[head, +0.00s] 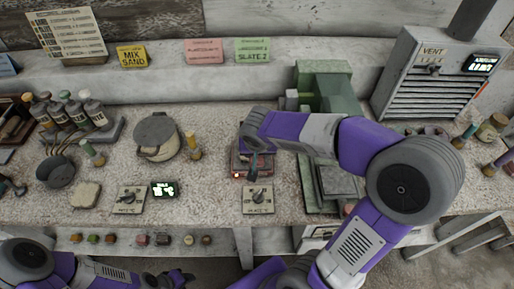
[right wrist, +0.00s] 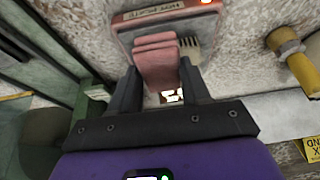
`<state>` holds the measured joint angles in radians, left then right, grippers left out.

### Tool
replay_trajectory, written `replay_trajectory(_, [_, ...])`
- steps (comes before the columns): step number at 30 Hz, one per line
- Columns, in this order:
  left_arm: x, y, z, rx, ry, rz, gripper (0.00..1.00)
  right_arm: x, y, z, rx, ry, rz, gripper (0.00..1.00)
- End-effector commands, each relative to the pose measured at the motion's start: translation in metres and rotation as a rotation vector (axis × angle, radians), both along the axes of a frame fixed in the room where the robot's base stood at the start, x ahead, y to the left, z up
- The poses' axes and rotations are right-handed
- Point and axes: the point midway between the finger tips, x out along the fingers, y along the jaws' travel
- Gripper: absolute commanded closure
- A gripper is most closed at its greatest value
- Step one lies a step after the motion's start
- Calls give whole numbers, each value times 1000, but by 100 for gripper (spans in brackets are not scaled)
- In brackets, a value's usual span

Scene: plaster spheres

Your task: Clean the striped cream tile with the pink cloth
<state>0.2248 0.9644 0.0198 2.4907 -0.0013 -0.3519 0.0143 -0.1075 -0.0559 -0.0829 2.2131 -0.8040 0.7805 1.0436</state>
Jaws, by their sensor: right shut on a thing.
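The pink cloth (right wrist: 156,62) is a folded pad between the fingers of my right gripper (right wrist: 155,88), which is shut on it. A small cream piece with stripes (right wrist: 191,48), which looks like the striped cream tile, shows beside the cloth; the rest is hidden behind the cloth and fingers. Both lie over the hot plate (right wrist: 122,34), a reddish-rimmed device with a lit orange lamp. I cannot tell whether cloth and tile touch. In the head view my right gripper (head: 252,167) is over the hot plate (head: 238,168). My left gripper (head: 170,279) is low at the bottom edge, its opening unclear.
A dial box (head: 258,198) stands just in front of the hot plate. A green machine (head: 322,90) stands to the right. A round lidded pot (head: 157,137), bottles (head: 75,110) and a beige block (head: 86,195) stand to the left.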

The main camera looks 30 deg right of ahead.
Motion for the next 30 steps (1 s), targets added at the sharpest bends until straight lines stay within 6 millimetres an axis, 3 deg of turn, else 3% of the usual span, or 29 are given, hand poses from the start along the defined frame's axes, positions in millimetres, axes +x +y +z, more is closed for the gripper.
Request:
replay_trajectory(5, [0,0,-3,0,0,0,57,-4,2,-1,-1,2,1,86])
replay_trajectory(30, [0,0,2,0,0,0,57,31,-20,0,-1,3,-1,86])
